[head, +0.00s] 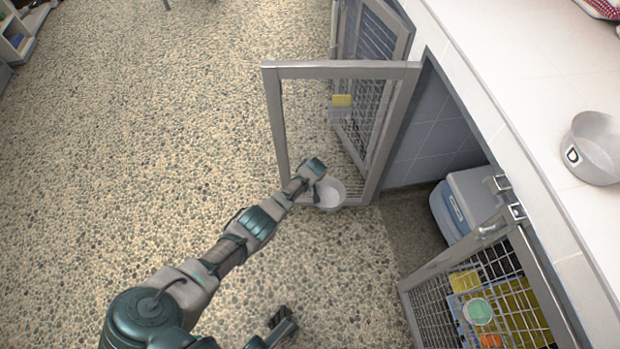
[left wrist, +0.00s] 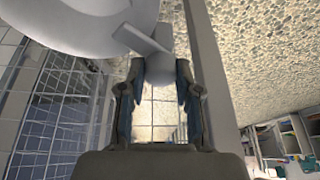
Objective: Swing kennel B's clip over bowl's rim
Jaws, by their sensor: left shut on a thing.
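A white bowl (head: 330,192) sits low at the open mesh kennel door (head: 272,110); in the left wrist view the bowl (left wrist: 85,22) fills the upper left. My left gripper (head: 312,172) is beside the bowl. In the left wrist view my left gripper (left wrist: 158,95) is shut on the grey clip (left wrist: 159,66). A flat bar of the clip slants up-left to the bowl's edge; I cannot tell whether it lies over the rim or only beside it. My right gripper (head: 280,325) shows only in part at the bottom, and its opening is unclear. No kennel letter is readable.
A second mesh door (head: 430,310) stands at lower right, near a blue-and-white box (head: 465,200). A grey bowl (head: 597,150) stands on the white counter (head: 535,75). The pebbled floor (head: 150,120) at left is clear.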

